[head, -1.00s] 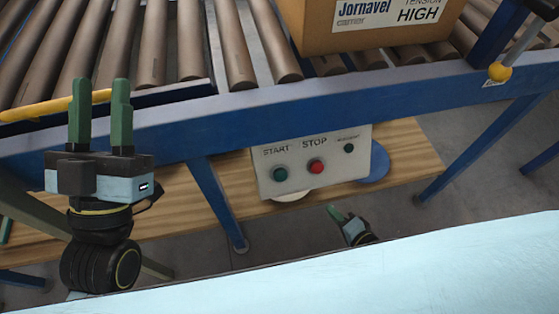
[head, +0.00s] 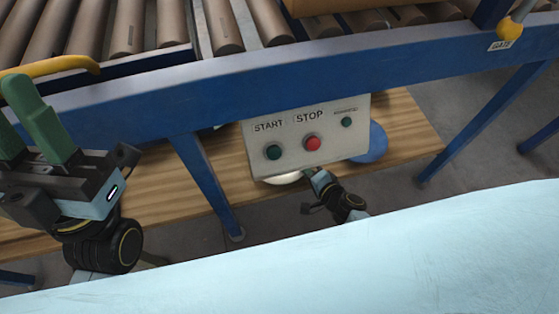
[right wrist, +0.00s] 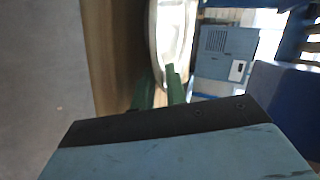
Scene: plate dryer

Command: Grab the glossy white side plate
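A glossy white plate (head: 283,179) shows only as a thin rim under the control box, which hides the rest of it in the head view. In the right wrist view the white plate (right wrist: 172,35) is seen at a steep angle, straight ahead of the fingers. My right gripper (head: 314,174) is at the box's lower edge, just right of the plate's visible rim. Its green fingers (right wrist: 160,88) are apart, with the plate's near end close to the gap; I cannot tell whether they touch it. My left gripper (head: 25,130) is open and empty at the far left.
The control box (head: 308,140) with START and STOP buttons hangs low over the wooden board (head: 407,130). A blue disc (head: 371,145) lies behind it. The blue conveyor frame (head: 300,88) and its leg (head: 207,185) stand close by. A yellow bar (head: 60,67) is by my left gripper.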

